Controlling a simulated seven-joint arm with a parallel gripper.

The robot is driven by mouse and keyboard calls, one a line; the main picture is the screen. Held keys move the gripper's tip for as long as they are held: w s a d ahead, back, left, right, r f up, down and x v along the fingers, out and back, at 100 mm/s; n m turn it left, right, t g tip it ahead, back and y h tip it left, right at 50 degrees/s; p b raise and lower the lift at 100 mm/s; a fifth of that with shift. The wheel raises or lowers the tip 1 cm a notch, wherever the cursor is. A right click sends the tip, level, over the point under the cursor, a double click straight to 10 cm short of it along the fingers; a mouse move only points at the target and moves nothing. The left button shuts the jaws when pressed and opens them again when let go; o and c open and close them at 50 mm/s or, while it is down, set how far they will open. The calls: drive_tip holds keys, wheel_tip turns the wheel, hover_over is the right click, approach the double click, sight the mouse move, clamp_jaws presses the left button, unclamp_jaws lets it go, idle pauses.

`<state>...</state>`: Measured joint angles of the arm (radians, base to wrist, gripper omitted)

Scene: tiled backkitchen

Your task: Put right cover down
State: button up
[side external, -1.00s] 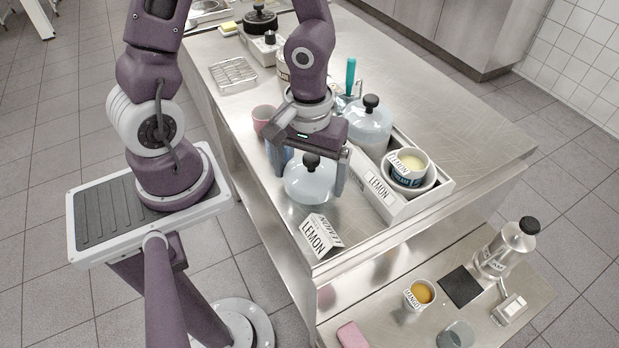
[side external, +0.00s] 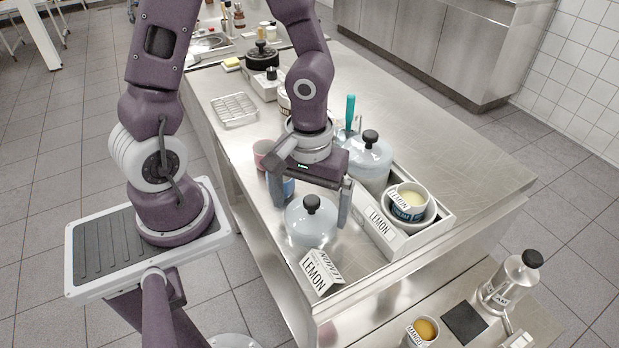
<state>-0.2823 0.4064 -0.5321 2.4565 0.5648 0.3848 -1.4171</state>
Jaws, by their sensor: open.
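A pale translucent dome cover (side external: 312,230) with a black knob sits upright on the steel counter, behind a folded LEMON sign (side external: 319,272). My gripper (side external: 311,212) is directly above it, open, with its fingers on either side of the knob and upper dome. From this angle I cannot tell whether either finger touches the dome. A second similar dome cover (side external: 368,158) with a black knob stands farther back to the right, at the white tray (side external: 384,232). What lies under either dome is unclear.
The counter at right is clear.

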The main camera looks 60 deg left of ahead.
sight(310, 203)
wheel_tip(310, 203, up, 9)
drive_tip(key=shift+f, duration=0.15)
drive_tip(key=shift+a+r, duration=0.1)
drive_tip(key=shift+r, duration=0.25)
drive_tip(key=s+a+r+m+t, duration=0.2)
drive_tip(key=s+r+m+t, duration=0.3)
drive_tip(key=r, duration=0.5)
drive_tip(key=s+m, duration=0.1)
drive_tip(key=m, duration=0.1)
drive_tip(key=shift+s+m+t, duration=0.3)
drive_tip(key=shift+s, duration=0.05)
